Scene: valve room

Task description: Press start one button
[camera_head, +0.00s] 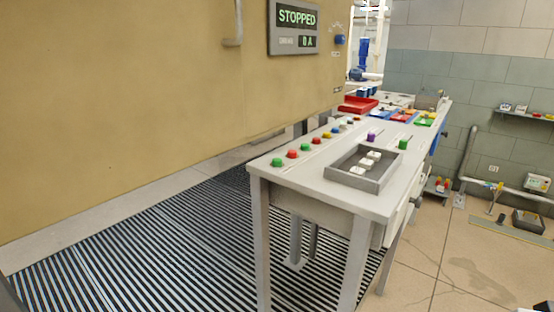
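A row of small round buttons runs along the left edge of a grey work table (300,182). The nearest is a green button (277,162), followed by a red button (292,154), another green button (304,147), another red button (316,140) and a blue button (327,134). Smaller buttons farther back are hard to make out. Any labels are too small to read, so I cannot tell which is start one. A wall panel (293,27) above reads "STOPPED" and "0 A". My gripper is not in view.
A grey tray (341,175) with white blocks sits on the table. Purple (371,137) and green (404,144) pieces stand behind it. A red bin (357,104) is farther back. Striped matting (190,240) covers clear floor left of the table.

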